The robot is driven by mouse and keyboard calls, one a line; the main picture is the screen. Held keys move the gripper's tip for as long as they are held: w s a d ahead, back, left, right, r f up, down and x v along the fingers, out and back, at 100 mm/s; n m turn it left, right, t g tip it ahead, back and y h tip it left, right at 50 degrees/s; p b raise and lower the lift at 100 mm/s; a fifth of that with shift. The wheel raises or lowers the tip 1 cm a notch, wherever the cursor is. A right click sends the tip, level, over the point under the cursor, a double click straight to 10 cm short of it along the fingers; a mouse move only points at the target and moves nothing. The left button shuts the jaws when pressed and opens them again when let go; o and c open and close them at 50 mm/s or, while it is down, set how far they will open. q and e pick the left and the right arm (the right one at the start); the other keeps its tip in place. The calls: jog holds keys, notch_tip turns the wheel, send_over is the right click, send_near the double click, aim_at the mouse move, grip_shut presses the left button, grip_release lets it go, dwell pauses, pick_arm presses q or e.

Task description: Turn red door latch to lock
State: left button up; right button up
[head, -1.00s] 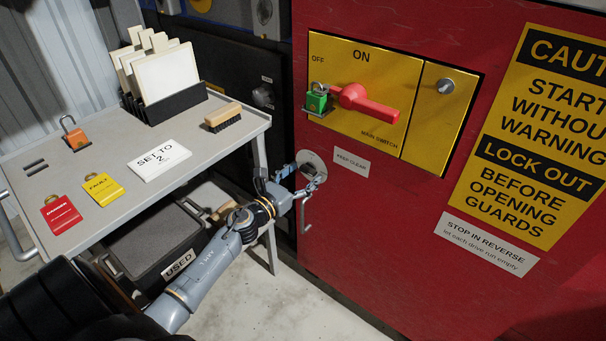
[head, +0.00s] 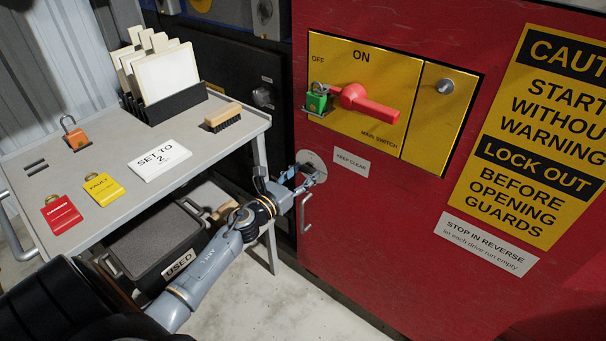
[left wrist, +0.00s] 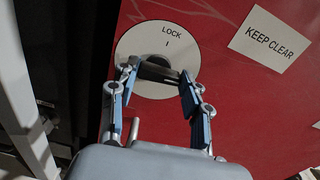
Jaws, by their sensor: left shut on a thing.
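The red door (head: 400,225) carries a round pale latch plate (head: 308,157) near its left edge. In the left wrist view the plate (left wrist: 137,43) reads LOCK above a short mark. A dark latch knob (left wrist: 158,72) lies across the plate's lower part, slightly tilted down to the right. My left gripper (left wrist: 156,76) is shut on the knob, one finger at each end. In the head view the left gripper (head: 308,178) covers the knob and the plate's lower part. My right gripper is not in view.
A vertical door handle (head: 306,213) is just below the gripper. A grey table (head: 215,150) with tags, padlock, brush and cards stands left. A yellow switch panel (head: 335,62) with red lever (head: 368,104) and green padlock (head: 316,102) is above right.

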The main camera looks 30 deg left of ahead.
pick_arm(q)
jog(key=shift+r+n, duration=0.1)
jog(key=shift+n, duration=1)
jog(key=shift+n+p, duration=0.3)
jog(key=shift+n, duration=0.1)
jog(key=n, duration=0.2)
jog(key=shift+a+n+p, duration=0.1)
jog(key=shift+n+p, duration=0.25)
jog(key=shift+n, duration=0.05)
jog(key=n+p, duration=0.3)
jog(key=n, duration=0.6)
jog(key=shift+a, duration=0.15)
jog(key=shift+n+p, duration=0.45)
jog(key=shift+n, duration=0.85)
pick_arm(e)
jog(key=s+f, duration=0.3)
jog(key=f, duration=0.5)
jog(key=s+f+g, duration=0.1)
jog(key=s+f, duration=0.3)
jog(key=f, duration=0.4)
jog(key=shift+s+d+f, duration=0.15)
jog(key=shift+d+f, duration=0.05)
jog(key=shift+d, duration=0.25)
pick_arm(q)
jog(key=o, duration=1.1)
jog(key=shift+o, duration=0.2)
jog(key=shift+s, duration=0.1)
